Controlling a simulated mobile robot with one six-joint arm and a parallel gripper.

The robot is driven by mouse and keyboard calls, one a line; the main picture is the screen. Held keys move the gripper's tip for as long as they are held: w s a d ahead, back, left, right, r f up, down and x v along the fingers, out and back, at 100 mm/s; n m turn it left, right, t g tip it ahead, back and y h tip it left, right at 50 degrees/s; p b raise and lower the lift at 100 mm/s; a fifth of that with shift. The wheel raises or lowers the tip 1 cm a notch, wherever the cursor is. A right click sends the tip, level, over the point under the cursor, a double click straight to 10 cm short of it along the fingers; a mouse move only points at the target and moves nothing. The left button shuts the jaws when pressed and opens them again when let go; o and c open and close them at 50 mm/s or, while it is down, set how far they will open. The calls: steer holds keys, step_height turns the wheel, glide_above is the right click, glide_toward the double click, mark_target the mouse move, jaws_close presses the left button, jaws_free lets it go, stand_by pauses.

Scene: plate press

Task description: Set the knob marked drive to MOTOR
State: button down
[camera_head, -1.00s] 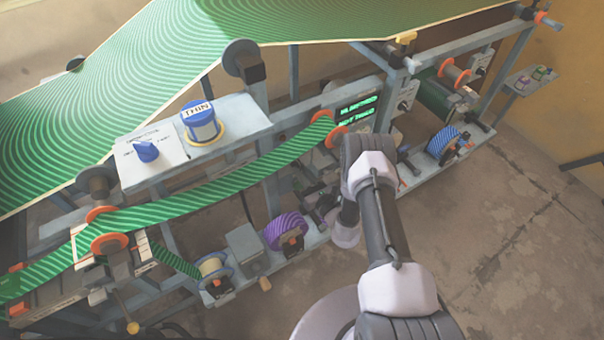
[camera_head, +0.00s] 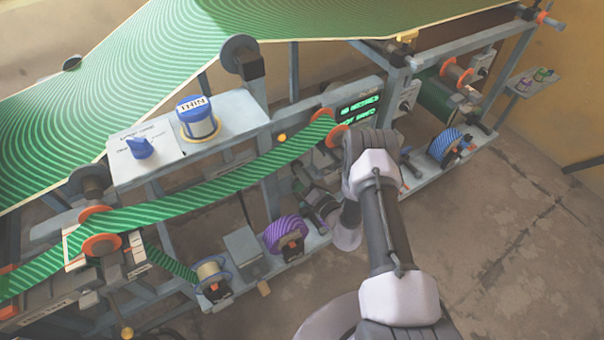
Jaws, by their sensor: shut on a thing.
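I cannot make out a knob marked drive, because the labels are too small or blurred to read. A blue knob (camera_head: 140,147) sits on a white panel (camera_head: 163,163) at the left, with small lettering around it. Small grey boxes with dark knobs stand on the right part of the frame, one box (camera_head: 409,97) just above my arm and another (camera_head: 481,66) further back. My arm (camera_head: 388,225) reaches up from the bottom right to the machine's front. My gripper is hidden by the arm and the machine parts, so neither its jaws nor what they hold show.
A blue-lidded jar marked THIN (camera_head: 198,119) stands on the shelf. A green striped web (camera_head: 215,180) crosses the front between orange-edged rollers. A purple spool (camera_head: 286,235) and a blue spool (camera_head: 443,144) sit low. The floor (camera_head: 500,240) at the right is clear.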

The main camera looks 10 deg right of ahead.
steer(key=shift+m, duration=0.6)
steer(key=c, duration=1.5)
jaws_free()
steer(key=shift+o, duration=0.2)
steer(key=p+v, duration=0.5)
steer(key=v, duration=1.2)
steer(key=shift+s, duration=0.2)
